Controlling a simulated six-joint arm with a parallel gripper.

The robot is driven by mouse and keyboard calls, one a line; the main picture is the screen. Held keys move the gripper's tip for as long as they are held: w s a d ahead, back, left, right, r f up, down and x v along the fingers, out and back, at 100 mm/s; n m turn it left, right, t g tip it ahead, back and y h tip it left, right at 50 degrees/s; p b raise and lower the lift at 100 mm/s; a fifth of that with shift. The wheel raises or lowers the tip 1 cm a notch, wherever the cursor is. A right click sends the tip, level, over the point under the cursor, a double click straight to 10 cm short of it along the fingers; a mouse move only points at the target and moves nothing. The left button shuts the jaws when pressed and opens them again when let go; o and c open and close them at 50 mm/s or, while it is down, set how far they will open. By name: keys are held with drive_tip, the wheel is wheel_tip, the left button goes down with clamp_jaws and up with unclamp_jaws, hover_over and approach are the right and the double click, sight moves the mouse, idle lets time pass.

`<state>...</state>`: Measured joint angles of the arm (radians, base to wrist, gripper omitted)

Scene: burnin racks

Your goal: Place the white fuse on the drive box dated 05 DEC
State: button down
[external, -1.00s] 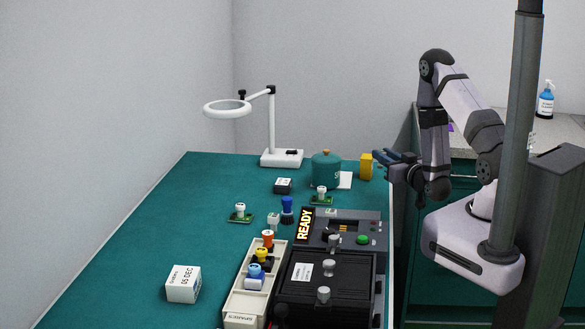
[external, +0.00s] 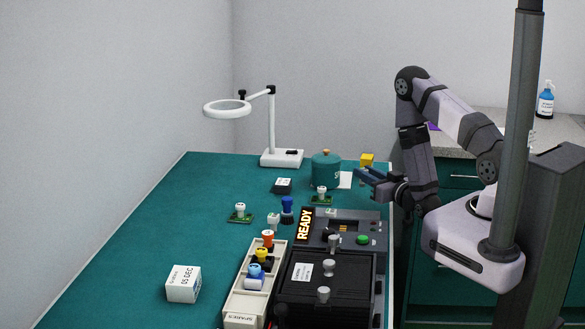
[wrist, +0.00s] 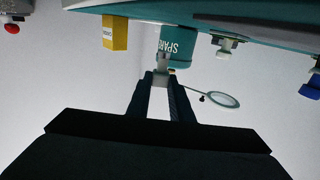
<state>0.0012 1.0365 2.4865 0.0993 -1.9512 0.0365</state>
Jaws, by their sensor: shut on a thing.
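The white drive box dated 05 DEC (external: 183,285) sits on the green mat at the front left in the external view. My gripper (external: 364,174) is over the mat's right edge, far from that box. In the wrist view my gripper (wrist: 160,84) is shut on a small pale grey-white thing (wrist: 160,77) at its fingertips. The fingers hide part of it, so I cannot tell surely that it is the white fuse. A white fuse-like piece (external: 273,221) stands near a blue one. White-topped pieces stand on two small green boards (external: 240,211) (external: 321,192).
A teal pot (external: 326,169), a yellow box (external: 367,160) and a magnifier lamp (external: 281,158) stand at the back. A spares tray (external: 240,300) and black unit with a READY display (external: 304,225) fill the front right. The mat's left side is mostly clear.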

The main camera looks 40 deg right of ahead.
drive_tip(key=d+r+m+g+h+p, duration=0.2)
drive_tip(key=d+r+m+g+h, duration=0.3)
drive_tip(key=d+r+m+h, duration=0.6)
drive_tip(key=w+a+n+t+y+b, duration=0.45)
drive_tip(key=w+a+n+y, duration=0.5)
drive_tip(key=w+a, duration=0.55)
drive_tip(key=a+r+n+g+y+b, duration=0.3)
drive_tip(key=a+n+y, duration=0.8)
drive_tip(key=a, duration=1.1)
drive_tip(key=n+g+y+b, duration=0.85)
drive_tip(key=n+g, duration=0.55)
drive_tip(key=g, duration=0.7)
hover_over(181, 279)
drive_tip(key=shift+f, duration=5.95)
